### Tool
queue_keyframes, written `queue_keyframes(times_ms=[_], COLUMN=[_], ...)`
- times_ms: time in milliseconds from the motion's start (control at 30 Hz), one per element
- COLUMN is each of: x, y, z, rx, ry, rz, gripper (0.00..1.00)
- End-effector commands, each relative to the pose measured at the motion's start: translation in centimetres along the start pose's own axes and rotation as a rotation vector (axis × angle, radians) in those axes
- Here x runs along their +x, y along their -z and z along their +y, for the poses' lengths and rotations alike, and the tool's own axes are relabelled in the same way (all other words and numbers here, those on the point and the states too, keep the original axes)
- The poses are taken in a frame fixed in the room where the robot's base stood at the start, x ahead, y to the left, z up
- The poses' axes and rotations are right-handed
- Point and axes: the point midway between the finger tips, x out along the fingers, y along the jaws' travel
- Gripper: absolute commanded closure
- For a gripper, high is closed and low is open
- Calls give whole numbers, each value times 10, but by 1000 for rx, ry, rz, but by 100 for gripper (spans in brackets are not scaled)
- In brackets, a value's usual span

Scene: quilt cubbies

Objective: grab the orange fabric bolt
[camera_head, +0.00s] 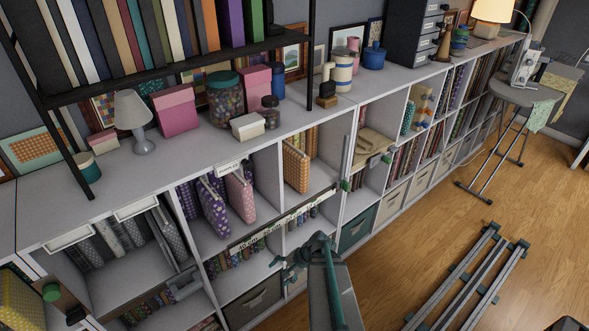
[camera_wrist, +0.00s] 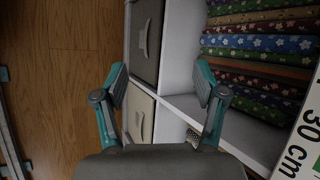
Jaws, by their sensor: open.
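The orange fabric bolt (camera_head: 296,166), with a patterned face, stands upright in an upper cubby near the middle of the shelf in the head view. Brown and yellow bolts stand just behind it. My gripper (camera_head: 299,256) is in front of the shelf, lower than the orange bolt and apart from it. In the wrist view my gripper (camera_wrist: 161,84) has its teal fingers spread with nothing between them. The orange bolt cannot be made out in the wrist view.
Folded floral fabrics (camera_wrist: 255,70) fill a cubby beside my gripper. Grey and beige bins (camera_wrist: 147,38) sit in neighbouring cubbies. A white strip marked 30 cm (camera_wrist: 300,140) runs along a shelf edge. Purple and pink bolts (camera_head: 240,193) stand left of the orange one. Metal rails (camera_head: 470,285) lie on the floor.

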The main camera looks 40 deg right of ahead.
Motion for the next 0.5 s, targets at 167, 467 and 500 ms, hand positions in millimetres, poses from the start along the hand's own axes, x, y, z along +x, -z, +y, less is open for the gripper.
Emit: queue_keyframes(times_ms=[167,467,500], x=[-102,-251,-258], y=[76,134,136], z=[-83,-175,-180], rx=[389,955,1021], ry=[430,1037,1082], rz=[68,-182,-237], gripper=[29,29,29])
